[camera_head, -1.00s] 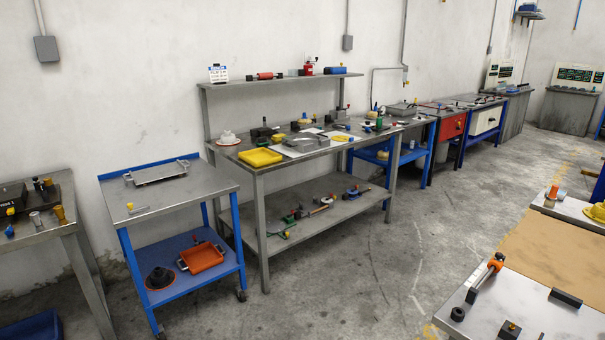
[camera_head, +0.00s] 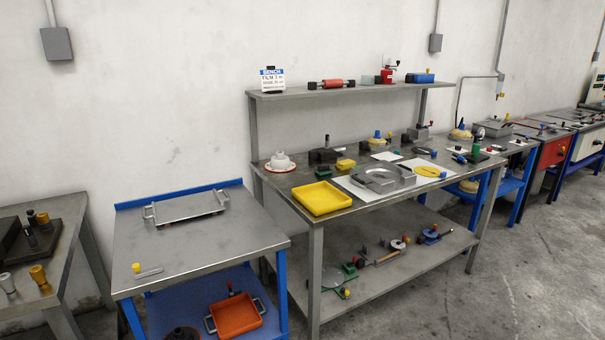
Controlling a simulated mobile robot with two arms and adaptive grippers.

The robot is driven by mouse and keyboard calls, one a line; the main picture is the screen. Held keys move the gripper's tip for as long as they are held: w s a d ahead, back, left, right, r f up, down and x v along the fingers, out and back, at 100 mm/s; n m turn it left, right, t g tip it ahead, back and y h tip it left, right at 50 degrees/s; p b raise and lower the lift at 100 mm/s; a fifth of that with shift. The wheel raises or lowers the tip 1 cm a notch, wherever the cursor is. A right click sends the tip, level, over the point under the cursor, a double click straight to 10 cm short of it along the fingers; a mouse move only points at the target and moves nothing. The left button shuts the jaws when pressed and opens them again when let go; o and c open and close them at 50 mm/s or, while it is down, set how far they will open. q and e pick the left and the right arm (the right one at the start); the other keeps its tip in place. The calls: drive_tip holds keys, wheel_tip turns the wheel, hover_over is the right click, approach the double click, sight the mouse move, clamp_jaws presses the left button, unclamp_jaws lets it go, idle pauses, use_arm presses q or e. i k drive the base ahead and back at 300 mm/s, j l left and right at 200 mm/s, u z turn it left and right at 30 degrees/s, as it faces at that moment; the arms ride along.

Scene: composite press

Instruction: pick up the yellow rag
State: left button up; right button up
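Neither of my grippers is in view. I cannot tell for certain which yellow thing is the rag. A small yellow piece (camera_head: 345,164) lies on the workbench (camera_head: 300,181), behind the yellow tray (camera_head: 322,198), and may be a folded cloth. A flat yellow item (camera_head: 430,171) lies farther right on a white sheet, too small to make out. The yellow tray has a raised rim and stands at the bench's front left corner.
A blue-legged cart (camera_head: 230,245) with a flat metal tray (camera_head: 187,207) stands left of the bench. An orange tray (camera_head: 236,317) is on its lower shelf. A grey metal frame (camera_head: 383,179) sits mid-bench. Free floor (camera_head: 500,280) lies in front at right.

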sight(345, 164)
drive_tip(key=i+z, duration=0.75)
drive_tip(key=i+j+z, duration=0.2)
drive_tip(key=z, duration=0.15)
drive_tip(key=i+l+z, duration=0.25)
drive_tip(key=i+z, duration=0.2)
drive_tip(key=i, duration=0.6)
drive_tip(key=i+j+z, duration=0.1)
drive_tip(key=i+z, duration=0.4)
drive_tip(key=i, duration=0.55)
drive_tip(key=i+z, duration=0.1)
drive_tip(key=i, duration=1.05)
drive_tip(key=i+u, duration=0.3)
drive_tip(key=u, duration=0.15)
drive_tip(key=i+l+u, duration=0.2)
drive_tip(key=u, duration=0.2)
